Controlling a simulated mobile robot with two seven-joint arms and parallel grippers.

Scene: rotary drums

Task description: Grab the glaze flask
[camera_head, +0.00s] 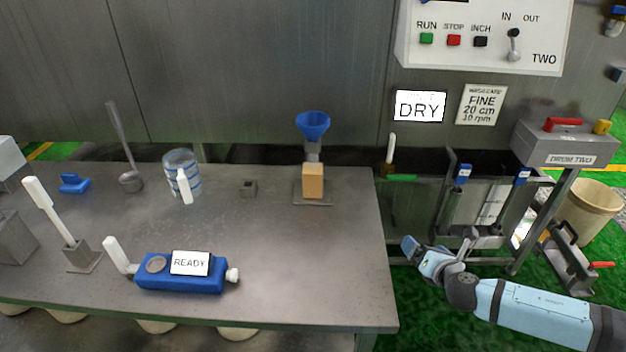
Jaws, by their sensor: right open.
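No thing in view carries a readable glaze label, so I cannot tell for sure which is the glaze flask. The most flask-like thing is a clear round vessel (182,160) with blue bands and a white handle, upright on the grey bench (330,260) at its back left. My right gripper (422,252) is open and empty, off the bench's right edge, in front of the drum stand and far from the vessel. My left gripper is not in view.
A blue device (180,283) reading READY lies at the bench front. A blue funnel (313,124) stands above an orange block (313,181). A ladle (130,181) and white-handled tool (48,206) stand left. Drum two (566,143) is right. The bench's right-front is clear.

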